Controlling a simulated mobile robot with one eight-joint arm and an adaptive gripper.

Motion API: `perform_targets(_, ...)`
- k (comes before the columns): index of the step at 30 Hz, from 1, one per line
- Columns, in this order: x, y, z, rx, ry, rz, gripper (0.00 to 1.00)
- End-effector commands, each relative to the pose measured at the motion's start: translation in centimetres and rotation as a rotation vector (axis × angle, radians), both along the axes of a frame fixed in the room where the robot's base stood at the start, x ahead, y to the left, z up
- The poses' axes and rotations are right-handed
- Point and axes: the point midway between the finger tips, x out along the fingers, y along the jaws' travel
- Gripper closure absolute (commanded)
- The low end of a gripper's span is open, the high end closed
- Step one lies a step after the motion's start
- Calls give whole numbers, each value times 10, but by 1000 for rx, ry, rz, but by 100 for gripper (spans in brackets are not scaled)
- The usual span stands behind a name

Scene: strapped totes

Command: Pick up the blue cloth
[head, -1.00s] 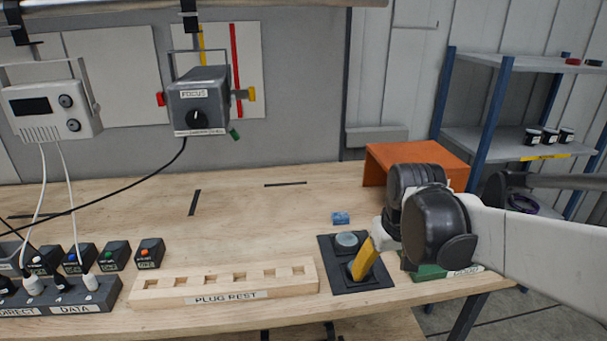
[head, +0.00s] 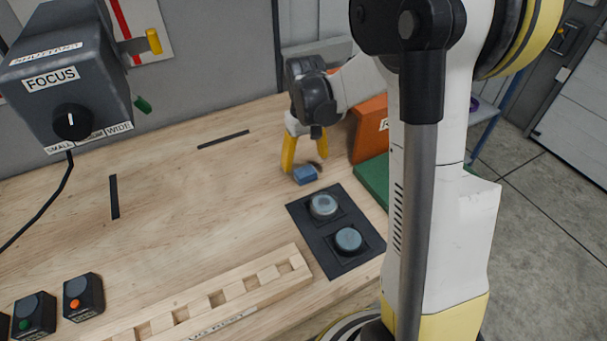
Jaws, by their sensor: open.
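The blue cloth (head: 305,174) is a small folded block lying on the wooden bench, just behind the black pad. My gripper (head: 305,163) has yellow fingers and points down at the cloth from behind it. The fingers are open. The left finger's tip is at the cloth's left rear edge. The other fingertip is to the right of and behind the cloth, near the bench. I cannot tell whether either finger touches the cloth.
A black pad (head: 300,216) with two round grey discs lies in front of the cloth. A slotted wooden rest (head: 225,300) is at the front.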

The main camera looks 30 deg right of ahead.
Motion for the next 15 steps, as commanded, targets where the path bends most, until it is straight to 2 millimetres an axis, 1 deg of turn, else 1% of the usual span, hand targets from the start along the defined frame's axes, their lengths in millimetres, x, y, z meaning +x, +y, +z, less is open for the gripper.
perform_targets(1,0,0,-6,0,0,0,21)
perform_targets(5,0,0,-12,0,0,0,21)
perform_targets(7,0,-1,-20,0,-1,0,21)
perform_targets(12,1,-4,-48,0,-1,-1,21)
perform_targets(15,1,-4,-59,0,-1,0,21)
